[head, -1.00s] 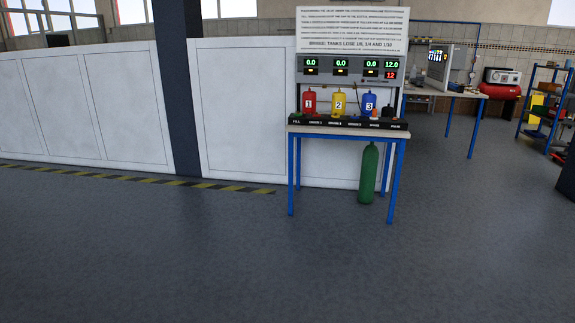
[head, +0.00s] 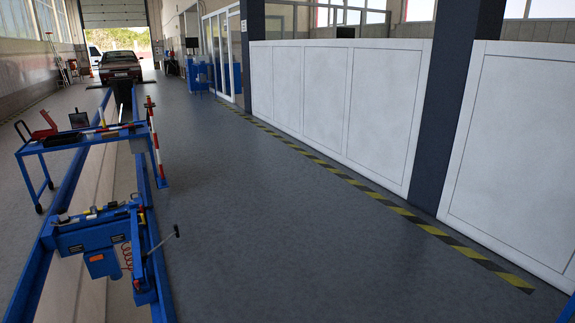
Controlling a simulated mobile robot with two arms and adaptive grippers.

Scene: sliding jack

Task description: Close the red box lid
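A small red object (head: 44,127) stands up on a blue cart (head: 90,141) at the left of the head view. It may be the red box or its raised lid, but it is too small to tell. A dark, low tray-like thing (head: 62,139) lies right beside it on the cart top. Neither of my grippers is in view.
A blue jack (head: 98,240) sits across the blue rails of a pit in front of the cart. A red-and-white post (head: 154,140) stands beside the cart. Open grey floor (head: 270,230) lies between the pit and white wall panels (head: 330,95). A car (head: 120,66) stands far back.

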